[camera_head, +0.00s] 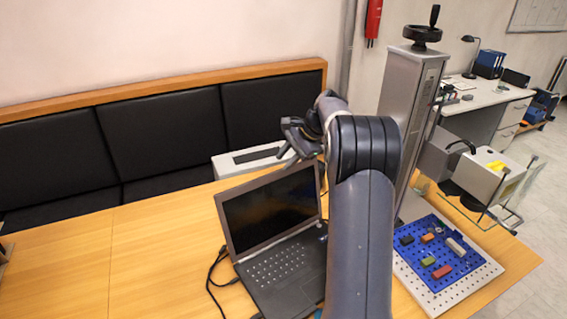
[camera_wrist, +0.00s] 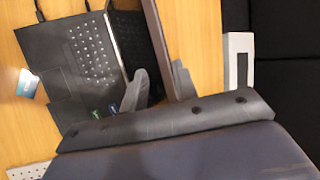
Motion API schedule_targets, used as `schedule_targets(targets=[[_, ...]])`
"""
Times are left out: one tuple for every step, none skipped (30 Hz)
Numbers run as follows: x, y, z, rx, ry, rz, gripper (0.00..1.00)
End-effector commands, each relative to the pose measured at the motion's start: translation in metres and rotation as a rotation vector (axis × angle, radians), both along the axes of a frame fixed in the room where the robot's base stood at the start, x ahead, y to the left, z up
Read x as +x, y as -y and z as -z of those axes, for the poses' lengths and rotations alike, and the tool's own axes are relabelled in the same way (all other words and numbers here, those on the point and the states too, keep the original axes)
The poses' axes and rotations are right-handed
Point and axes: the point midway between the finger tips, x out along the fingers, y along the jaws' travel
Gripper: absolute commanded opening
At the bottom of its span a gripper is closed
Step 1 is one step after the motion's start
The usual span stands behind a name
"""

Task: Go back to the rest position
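My gripper (camera_head: 297,138) is raised above the back of the laptop in the head view, its fingers toward the left. In the wrist view its two fingers (camera_wrist: 159,76) stand apart, and I see nothing held between them. The open black laptop (camera_head: 280,265) is on the wooden table below, partly hidden by my arm. It also shows in the wrist view (camera_wrist: 85,60). The laser marker's column (camera_head: 412,85) and grey head (camera_head: 487,178) stand right of my arm. Below them is a blue pegboard (camera_head: 445,245) with several small coloured blocks.
A white box with a dark slot (camera_head: 250,160) is behind the laptop. A black padded bench (camera_head: 170,130) runs along the wall. Black cables lie left of the laptop, and the table's left side (camera_head: 90,270) is clear. A desk (camera_head: 480,97) stands at the far right.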

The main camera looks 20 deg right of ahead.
Motion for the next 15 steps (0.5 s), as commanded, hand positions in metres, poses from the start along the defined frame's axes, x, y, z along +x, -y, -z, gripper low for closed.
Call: schedule_targets(targets=[[0.000, 0.000, 0.000, 0.000, 0.000, 0.000, 0.28], [0.000, 0.000, 0.000, 0.000, 0.000, 0.000, 0.28], [0.000, 0.000, 0.000, 0.000, 0.000, 0.000, 0.28], [0.000, 0.000, 0.000, 0.000, 0.000, 0.000, 0.28], [0.000, 0.000, 0.000, 0.000, 0.000, 0.000, 0.28], [0.000, -0.001, 0.001, 0.000, 0.000, 0.000, 0.28], [0.001, -0.001, 0.001, 0.000, 0.000, 0.000, 0.28], [0.001, -0.002, 0.003, 0.001, -0.001, -0.001, 0.28], [0.002, -0.004, 0.005, 0.001, -0.001, -0.001, 0.28], [0.003, -0.005, 0.008, 0.001, -0.002, -0.002, 0.28], [0.004, -0.007, 0.011, 0.001, -0.002, -0.002, 0.28], [0.006, -0.010, 0.015, 0.002, -0.003, -0.002, 0.28], [0.007, -0.012, 0.020, 0.002, -0.005, -0.002, 0.28], [0.008, -0.014, 0.024, 0.002, -0.005, -0.002, 0.28], [0.010, -0.017, 0.029, 0.002, -0.005, -0.001, 0.28]])
